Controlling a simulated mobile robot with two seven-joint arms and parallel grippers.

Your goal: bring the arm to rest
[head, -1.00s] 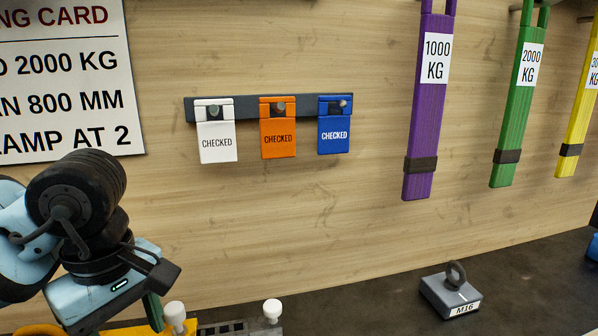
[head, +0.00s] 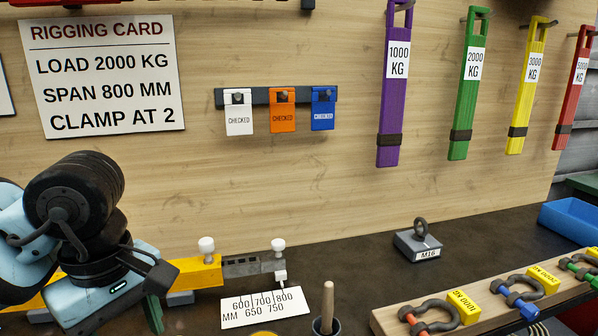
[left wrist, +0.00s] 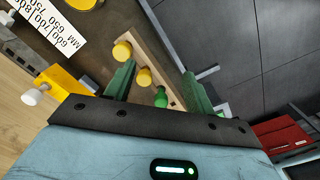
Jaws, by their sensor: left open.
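My left arm, blue and black, comes in from the left in the head view. Its gripper (head: 153,306) is above the workbench, in front of a yellow bar, and mostly hidden by the wrist there. In the left wrist view the two green fingers of my left gripper (left wrist: 158,90) stand apart with nothing between them. Beyond them are a wooden rack (left wrist: 137,42) with yellow and green round pieces, and the floor. My right gripper is in neither view.
The yellow bar (head: 207,270) with white knobs lies beside a span scale (head: 262,306). An M16 eyebolt block (head: 417,245) stands behind a shackle board (head: 385,323). A blue bin (head: 570,222) is at right. Slings and CHECKED tags hang on the wall. The dark bench between is partly clear.

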